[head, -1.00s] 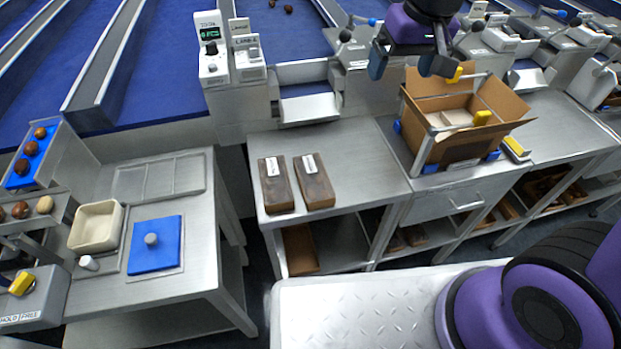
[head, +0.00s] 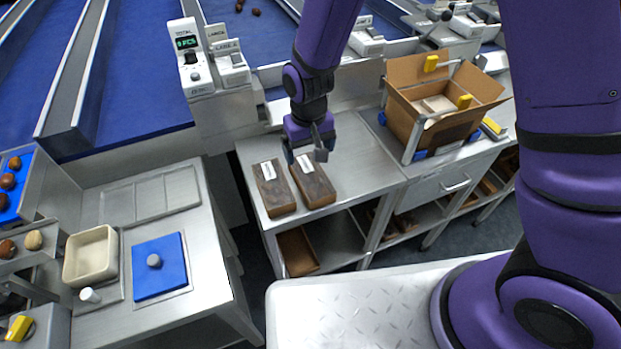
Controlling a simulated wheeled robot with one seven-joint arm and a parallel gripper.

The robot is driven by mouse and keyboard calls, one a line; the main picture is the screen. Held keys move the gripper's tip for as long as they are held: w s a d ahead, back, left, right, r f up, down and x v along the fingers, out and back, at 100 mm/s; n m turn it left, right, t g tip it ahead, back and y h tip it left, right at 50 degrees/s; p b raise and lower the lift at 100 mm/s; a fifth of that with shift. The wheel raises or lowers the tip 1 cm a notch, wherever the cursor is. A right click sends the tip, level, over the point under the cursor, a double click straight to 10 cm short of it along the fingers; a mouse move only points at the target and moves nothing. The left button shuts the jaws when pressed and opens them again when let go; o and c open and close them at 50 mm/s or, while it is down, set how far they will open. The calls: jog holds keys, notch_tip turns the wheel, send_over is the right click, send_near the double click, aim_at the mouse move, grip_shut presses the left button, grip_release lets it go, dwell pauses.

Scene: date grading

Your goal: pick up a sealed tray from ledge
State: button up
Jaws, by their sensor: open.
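Two sealed trays, dark brown with white labels, lie side by side on the steel ledge (head: 352,143). The left tray (head: 276,197) is fully in view. The right tray (head: 316,187) is partly covered at its far end by my gripper (head: 308,158). My gripper points down, open, over the far end of the right tray.
An open cardboard carton (head: 430,110) stands to the right, holding trays. A left bench holds a cream bin (head: 92,254) and a blue pad (head: 158,275). More brown trays (head: 297,250) lie on the shelf below.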

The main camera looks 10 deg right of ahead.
aim_at(311, 174)
jog(key=shift+d+f, duration=0.15)
jog(key=shift+f, duration=2.1)
jog(key=shift+d+f, duration=0.1)
jog(key=shift+f, duration=2.15)
jog(key=shift+s, duration=0.1)
jog(key=c, duration=0.8)
